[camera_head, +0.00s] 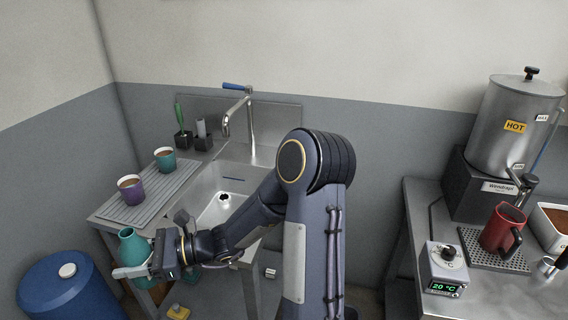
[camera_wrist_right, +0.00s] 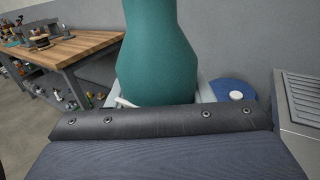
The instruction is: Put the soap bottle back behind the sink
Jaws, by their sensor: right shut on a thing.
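My right gripper (camera_head: 152,264) is shut on a teal bottle (camera_head: 133,245), with a round body and a narrower neck. The bottle is held in front of the counter's left front corner, lower than the countertop. In the right wrist view the teal bottle (camera_wrist_right: 158,55) fills the upper middle, and its top is cut off. I see no label on it to confirm it is soap. The steel sink (camera_head: 204,184) is set in the counter, with a blue-handled tap (camera_head: 248,115) behind it. My left gripper is not in view.
A ribbed drainboard (camera_head: 150,198) left of the sink bears a purple mug (camera_head: 131,191) and a teal mug (camera_head: 165,160). Dark holders (camera_head: 183,141) with a green brush and a pale cylinder stand behind. A blue drum (camera_head: 62,290) stands left. The right-hand table (camera_head: 425,215) bears an urn (camera_head: 515,115).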

